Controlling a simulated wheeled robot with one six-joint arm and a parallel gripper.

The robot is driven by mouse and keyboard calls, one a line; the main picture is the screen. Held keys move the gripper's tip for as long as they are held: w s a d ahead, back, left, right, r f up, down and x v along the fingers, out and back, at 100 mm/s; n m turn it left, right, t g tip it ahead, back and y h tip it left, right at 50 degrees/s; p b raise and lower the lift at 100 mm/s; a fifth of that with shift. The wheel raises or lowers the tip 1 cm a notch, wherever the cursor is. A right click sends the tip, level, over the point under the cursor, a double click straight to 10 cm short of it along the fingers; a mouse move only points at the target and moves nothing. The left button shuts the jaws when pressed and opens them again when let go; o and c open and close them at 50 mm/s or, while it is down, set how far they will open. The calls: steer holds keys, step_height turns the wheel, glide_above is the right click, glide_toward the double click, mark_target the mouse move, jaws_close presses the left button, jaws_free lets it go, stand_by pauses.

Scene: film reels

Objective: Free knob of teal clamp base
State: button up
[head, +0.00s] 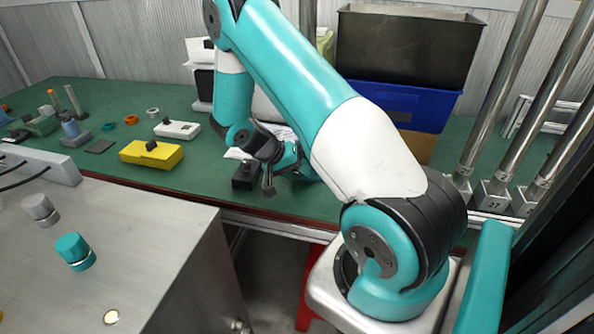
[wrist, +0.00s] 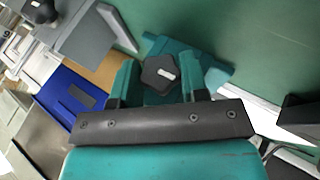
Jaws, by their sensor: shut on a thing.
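The teal clamp base (wrist: 190,52) lies on the green bench top in the wrist view. Its black lobed knob (wrist: 158,73) carries a small white mark. My gripper (wrist: 160,82) has its two teal fingers on either side of the knob and is shut on it. In the head view my gripper (head: 268,152) is low over the bench, below my arm. There the knob is hidden by the gripper, and I cannot clearly tell the clamp base from my own teal parts.
A yellow block (head: 152,154) and a white block (head: 177,130), each with a black knob, lie to the left. A black block (head: 243,179) is close by my gripper. A blue bin (head: 405,107) and a dark tray (head: 405,45) stand behind. Metal posts (head: 510,100) rise at right.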

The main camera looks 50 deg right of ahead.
steer(key=o, duration=0.9)
steer(key=v, duration=1.7)
steer(key=shift+w+a+r, duration=0.1)
steer(key=shift+r, duration=0.05)
steer(key=s+a+r+n+t+y+p, duration=0.1)
steer(key=s+a+r+n+t+y, duration=0.15)
steer(key=a+r+n, duration=0.4)
steer(key=s+a+r+n+t+y+p, duration=0.2)
steer(key=s+a+r+n+y, duration=0.1)
steer(key=a, duration=0.6)
steer(key=s+a+r+n+y, duration=0.2)
steer(key=s+a+n, duration=0.1)
steer(key=s+a, duration=0.1)
steer(key=s+a+r+n+y+p, duration=0.1)
steer(key=s+a+r+n, duration=0.1)
steer(key=s, duration=0.5)
steer(key=s+a+r+n+y, duration=0.2)
steer(key=s+a+r+n, duration=0.1)
steer(key=a, duration=0.4)
steer(key=shift+s+a+n+y, duration=0.1)
steer(key=shift+s+n+y, duration=0.25)
steer(key=shift+s+n, duration=0.65)
